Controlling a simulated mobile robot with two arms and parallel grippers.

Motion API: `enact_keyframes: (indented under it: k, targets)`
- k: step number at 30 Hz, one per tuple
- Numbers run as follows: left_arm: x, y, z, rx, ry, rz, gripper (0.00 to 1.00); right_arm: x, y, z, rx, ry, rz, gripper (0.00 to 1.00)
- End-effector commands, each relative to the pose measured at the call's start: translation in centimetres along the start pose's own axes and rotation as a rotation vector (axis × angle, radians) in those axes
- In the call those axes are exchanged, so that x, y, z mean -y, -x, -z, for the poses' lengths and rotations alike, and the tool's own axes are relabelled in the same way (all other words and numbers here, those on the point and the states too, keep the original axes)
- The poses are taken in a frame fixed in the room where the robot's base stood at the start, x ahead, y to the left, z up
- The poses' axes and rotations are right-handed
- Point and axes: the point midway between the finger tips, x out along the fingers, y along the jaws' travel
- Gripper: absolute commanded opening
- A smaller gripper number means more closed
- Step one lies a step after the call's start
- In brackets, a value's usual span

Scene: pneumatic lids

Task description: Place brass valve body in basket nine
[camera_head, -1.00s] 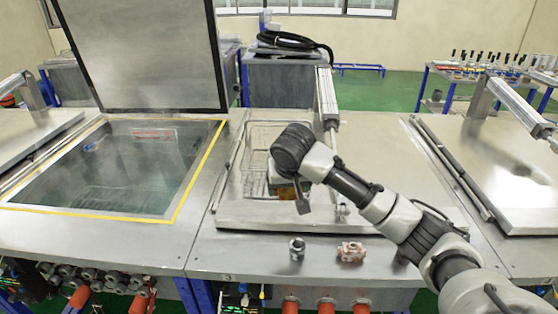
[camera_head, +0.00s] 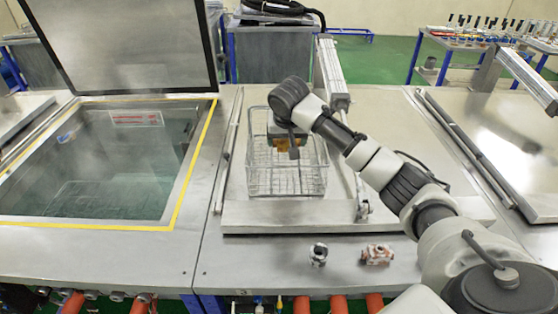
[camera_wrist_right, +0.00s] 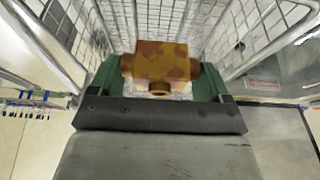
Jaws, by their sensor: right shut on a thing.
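The brass valve body (camera_wrist_right: 160,65) is a mottled brown-gold block with short stubs, held between the green fingers of my right gripper (camera_wrist_right: 163,82) in the wrist view. In the head view the right gripper (camera_head: 288,148) is shut on it, with part of the brass showing below the dark hand. It is over or inside the wire basket (camera_head: 285,183), whose wire walls flank the gripper in the wrist view. I cannot tell how far the valve body is above the basket floor. No number is readable on the basket. My left gripper is not in view.
A grey metal fitting (camera_head: 318,255) and a reddish-white fitting (camera_head: 377,255) lie on the front ledge. An open tank (camera_head: 120,160) with a raised lid (camera_head: 125,45) is at left. A pneumatic cylinder (camera_head: 332,75) stands behind the basket's right side.

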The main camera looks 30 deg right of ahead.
Motion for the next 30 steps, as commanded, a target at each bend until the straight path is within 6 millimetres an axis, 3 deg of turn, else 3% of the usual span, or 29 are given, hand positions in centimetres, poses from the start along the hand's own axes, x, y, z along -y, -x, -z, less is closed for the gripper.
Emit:
enact_keyframes:
  k: [9,14,21,30]
  targets:
    - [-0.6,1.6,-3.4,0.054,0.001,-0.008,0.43,0.0,-4.8,-2.1,0.001,0.001,0.000,0.41]
    - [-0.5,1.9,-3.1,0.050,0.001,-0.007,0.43,0.0,-6.2,-2.6,0.001,0.000,-0.001,0.41]
    - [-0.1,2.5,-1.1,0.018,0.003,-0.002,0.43,0.0,-9.0,-3.8,0.001,0.000,0.000,0.41]
    - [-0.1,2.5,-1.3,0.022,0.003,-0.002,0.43,0.1,-9.4,-3.9,-0.001,0.000,0.002,0.41]
